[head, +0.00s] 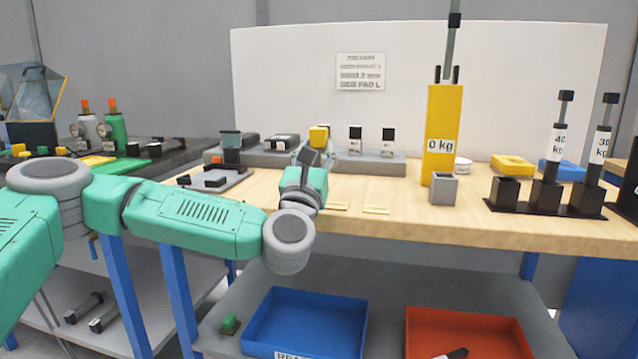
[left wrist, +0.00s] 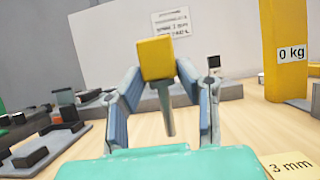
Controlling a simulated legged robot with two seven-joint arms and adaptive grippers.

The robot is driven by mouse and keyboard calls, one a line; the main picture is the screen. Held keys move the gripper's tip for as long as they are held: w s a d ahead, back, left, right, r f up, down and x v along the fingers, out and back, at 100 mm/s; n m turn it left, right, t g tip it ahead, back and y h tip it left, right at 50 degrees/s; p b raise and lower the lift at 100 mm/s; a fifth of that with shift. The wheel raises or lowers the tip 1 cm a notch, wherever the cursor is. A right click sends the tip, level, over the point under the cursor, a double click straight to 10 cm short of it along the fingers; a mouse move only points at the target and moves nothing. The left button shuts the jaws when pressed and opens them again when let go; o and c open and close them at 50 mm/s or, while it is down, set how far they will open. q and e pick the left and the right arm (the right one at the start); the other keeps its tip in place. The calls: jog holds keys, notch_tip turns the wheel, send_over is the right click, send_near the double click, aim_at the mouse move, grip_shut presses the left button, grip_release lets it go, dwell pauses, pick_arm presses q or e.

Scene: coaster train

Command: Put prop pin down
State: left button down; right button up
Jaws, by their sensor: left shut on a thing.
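The prop pin, with a yellow block head (left wrist: 156,58) and a grey shaft below it, is held upright between the fingers of my left gripper (left wrist: 162,92). In the head view the yellow head (head: 318,136) shows above my left gripper (head: 315,155), which is over the wooden workbench (head: 400,222). The gripper is shut on the pin. The shaft's lower end shows in the left wrist view and looks clear of the bench top. My right gripper is not in view.
A yellow "0 kg" column (head: 441,150) and a grey box (head: 444,189) stand to the right. A grey block rack (head: 380,166) lies behind. A dark fixture (head: 222,176) stands to the left. Flat labels (head: 376,209) lie near the front edge. Weights on black stands (head: 545,195) are far right.

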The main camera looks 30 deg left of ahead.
pick_arm(q)
jog(key=f, duration=0.1)
jog(key=f+b, duration=0.1)
jog(key=f, duration=0.3)
jog(key=shift+a+f, duration=0.1)
jog(key=shift+a, duration=0.15)
jog(key=shift+d+b, duration=0.1)
jog(key=shift+b, duration=0.2)
jog(key=c, duration=1.2)
grip_release()
jog(key=shift+o, duration=0.2)
